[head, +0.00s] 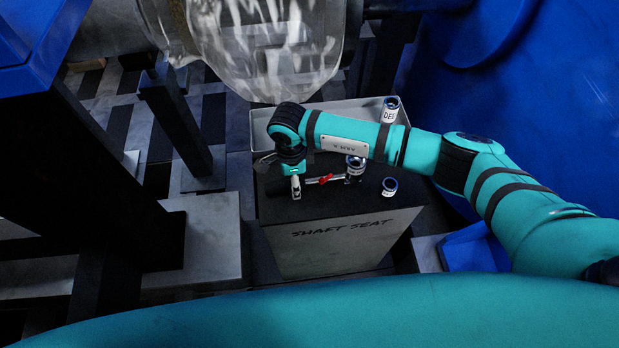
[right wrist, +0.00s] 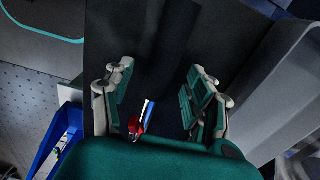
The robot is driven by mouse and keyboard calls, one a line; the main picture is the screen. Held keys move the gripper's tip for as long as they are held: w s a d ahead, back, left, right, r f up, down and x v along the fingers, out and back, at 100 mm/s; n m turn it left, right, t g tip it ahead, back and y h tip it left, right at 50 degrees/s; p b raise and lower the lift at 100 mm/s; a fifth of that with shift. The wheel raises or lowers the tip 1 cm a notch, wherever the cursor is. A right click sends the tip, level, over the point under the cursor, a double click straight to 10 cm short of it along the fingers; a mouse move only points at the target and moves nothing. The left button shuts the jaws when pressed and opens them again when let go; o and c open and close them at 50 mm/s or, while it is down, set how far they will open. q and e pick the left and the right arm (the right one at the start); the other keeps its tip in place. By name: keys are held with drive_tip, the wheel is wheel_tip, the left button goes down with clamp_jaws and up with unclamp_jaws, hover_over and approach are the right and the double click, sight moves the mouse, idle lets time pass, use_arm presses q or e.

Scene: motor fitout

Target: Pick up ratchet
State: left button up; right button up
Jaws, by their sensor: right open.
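The ratchet (head: 324,180), a slim tool with a red part, lies on the dark top of the box marked SHAFT SEAT (head: 335,243). My right gripper (head: 296,188) is just left of its red part in the head view, low over the box top. In the right wrist view the right gripper (right wrist: 160,92) is open, with its fingers apart. The red part of the ratchet (right wrist: 135,126) shows near the left finger, with a blue and white piece beside it. Part of the ratchet is hidden by the gripper. My left gripper is not in view.
Small labelled cylinders stand close by: one marked DEF (head: 390,109) behind my arm, one (head: 355,167) beside the ratchet, one (head: 390,187) to its right. A grey tray (head: 262,122) is behind. A dark post (head: 175,110) stands left; a blue bin (head: 474,250) is right.

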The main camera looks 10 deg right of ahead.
drive_tip(key=shift+f, duration=0.5)
clamp_jaws()
drive_tip(key=shift+r, duration=0.15)
